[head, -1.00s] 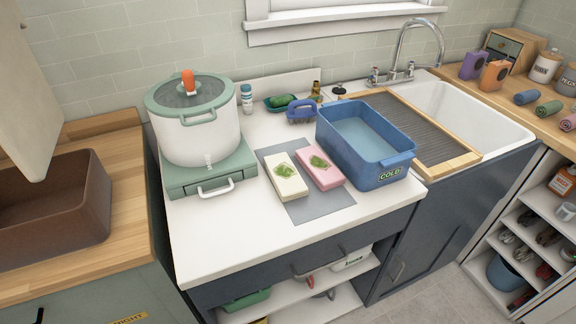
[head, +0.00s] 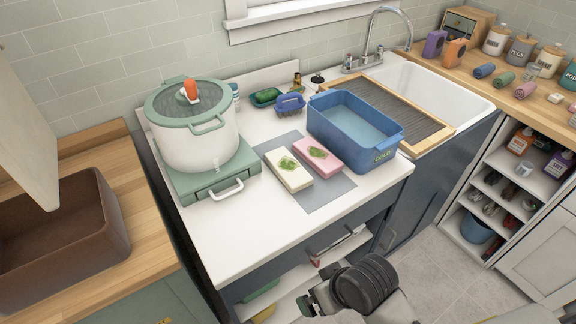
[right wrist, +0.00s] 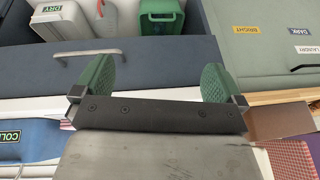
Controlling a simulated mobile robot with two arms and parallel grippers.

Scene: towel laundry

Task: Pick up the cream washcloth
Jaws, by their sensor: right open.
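The cream washcloth (head: 288,170) is a folded block with a green leaf design, lying flat on a grey mat (head: 318,196) on the white counter. A pink cloth (head: 318,157) with a similar design lies just right of it. My right gripper (head: 308,300) is low at the front of the counter, below and apart from the cream washcloth. In the right wrist view its green fingertips (right wrist: 157,78) are wide apart with nothing between them, and the washcloth does not show there. My left gripper is not in view.
A blue COLD tub (head: 381,156) stands right of the cloths, beside the sink (head: 440,90). A big white pot (head: 195,130) on a green base stands left. A drawer front with a handle (head: 335,248) is near my right arm. The counter's front left is clear.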

